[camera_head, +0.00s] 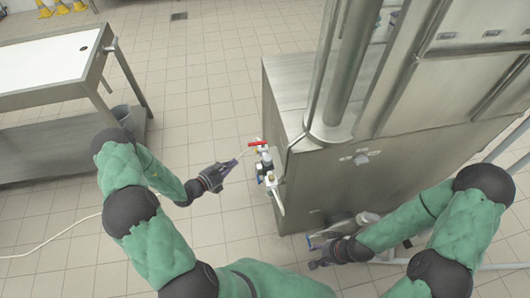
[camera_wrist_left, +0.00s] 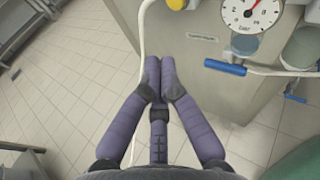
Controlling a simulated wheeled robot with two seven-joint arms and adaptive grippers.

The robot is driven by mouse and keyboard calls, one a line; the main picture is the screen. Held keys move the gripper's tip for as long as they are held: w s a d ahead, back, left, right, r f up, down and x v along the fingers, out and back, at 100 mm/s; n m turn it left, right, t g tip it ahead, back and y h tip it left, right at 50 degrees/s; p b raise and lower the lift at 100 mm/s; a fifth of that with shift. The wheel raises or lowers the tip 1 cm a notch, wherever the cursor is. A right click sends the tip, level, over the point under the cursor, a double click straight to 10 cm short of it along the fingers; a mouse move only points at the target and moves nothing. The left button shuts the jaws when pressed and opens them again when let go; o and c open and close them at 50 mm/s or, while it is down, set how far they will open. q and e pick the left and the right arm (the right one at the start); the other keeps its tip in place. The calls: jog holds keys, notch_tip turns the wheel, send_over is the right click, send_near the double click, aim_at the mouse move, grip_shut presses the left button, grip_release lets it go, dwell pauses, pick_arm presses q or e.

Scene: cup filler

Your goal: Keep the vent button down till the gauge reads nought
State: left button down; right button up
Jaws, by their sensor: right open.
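The pressure gauge (camera_wrist_left: 250,14) has a white dial with a red hand pointing up and to the right; its top is cut off and I cannot read the value surely. A yellow knob (camera_wrist_left: 177,4) shows at the top edge in the left wrist view; I cannot tell whether it is the vent button. My left gripper (camera_wrist_left: 160,62) is shut and empty, its purple fingertips together, apart from the fittings. In the head view it (camera_head: 233,163) is left of the valve assembly (camera_head: 266,178). My right gripper (camera_head: 314,252) is open, low by the steel cabinet's front.
The valve assembly has a red handle (camera_head: 257,144) and sits on the steel cabinet (camera_head: 360,170). A blue handle (camera_wrist_left: 225,67) is right of my left fingers. A pale hose (camera_wrist_left: 141,40) runs behind them.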

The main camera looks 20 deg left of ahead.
aim_at(256, 151)
pick_arm(q)
jog(key=a, duration=0.1)
jog(key=w+a+n+t+y, duration=0.1)
jog(key=a+r+y, duration=0.1)
jog(key=a, duration=0.1)
jog(key=shift+w+n+t, duration=0.2)
jog(key=shift+n+t, duration=0.1)
jog(key=shift+n, duration=0.1)
jog(key=shift+d, duration=0.1)
jog(key=w+d, duration=0.4)
jog(key=d, duration=0.3)
jog(key=shift+w+d, duration=0.2)
jog(key=shift+w, duration=0.05)
jog(key=shift+d, duration=0.15)
dwell(1.2)
jog(key=shift+w+d, duration=0.2)
jog(key=shift+d, duration=0.05)
jog(key=shift+w+d, duration=0.2)
jog(key=shift+d, duration=0.25)
dwell(4.1)
